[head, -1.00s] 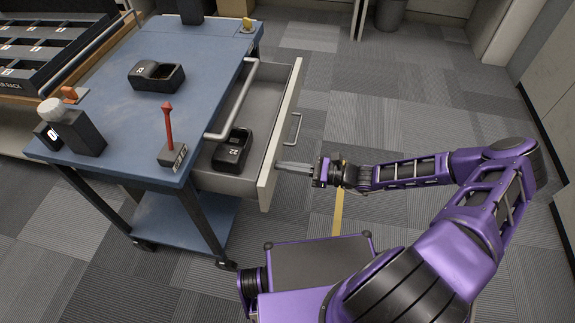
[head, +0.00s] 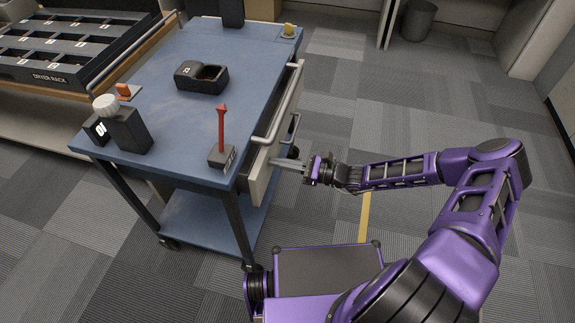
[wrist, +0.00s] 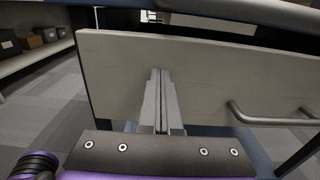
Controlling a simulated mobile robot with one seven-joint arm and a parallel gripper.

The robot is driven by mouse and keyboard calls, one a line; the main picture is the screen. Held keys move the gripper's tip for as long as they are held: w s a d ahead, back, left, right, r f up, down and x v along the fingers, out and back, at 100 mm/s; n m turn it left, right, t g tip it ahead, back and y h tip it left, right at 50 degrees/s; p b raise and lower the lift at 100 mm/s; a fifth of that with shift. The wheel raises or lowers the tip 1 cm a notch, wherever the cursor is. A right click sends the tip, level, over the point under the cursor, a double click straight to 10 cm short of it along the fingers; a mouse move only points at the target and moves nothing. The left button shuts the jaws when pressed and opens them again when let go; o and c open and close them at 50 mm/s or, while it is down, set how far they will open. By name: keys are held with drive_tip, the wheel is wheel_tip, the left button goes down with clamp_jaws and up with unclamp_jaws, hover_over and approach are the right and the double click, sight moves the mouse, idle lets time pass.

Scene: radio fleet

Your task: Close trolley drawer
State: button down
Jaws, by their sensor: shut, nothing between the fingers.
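The blue-topped trolley (head: 178,135) stands left of my arm in the head view. Its drawer (head: 258,188) is nearly in, with the pale front close to the trolley's side and a small gap visible at its top. The drawer's interior is hidden in the head view. In the wrist view the drawer front (wrist: 110,75) fills the middle, with its bar handle (wrist: 265,118) to the right of my fingers. My gripper (head: 277,163) is shut and empty, its fingertips (wrist: 160,75) at the drawer front, apparently touching it.
A charger-like black holder (head: 202,77), a red-antenna block (head: 221,140) and a white-knobbed black box (head: 125,125) stand on the trolley top. A rail (head: 280,105) runs along its right edge. A dryer rack (head: 75,45) is at left. Floor at right is open.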

sight(263, 159)
drive_tip(key=x, duration=0.4)
drive_tip(key=shift+w+a, duration=0.15)
drive_tip(key=shift+a, duration=0.25)
drive_tip(key=shift+w+a+r, duration=0.1)
drive_tip(key=shift+a, duration=0.05)
drive_tip(key=shift+r, duration=0.1)
drive_tip(key=shift+d, duration=0.25)
drive_tip(key=v, duration=1.4)
drive_tip(key=shift+p, duration=0.4)
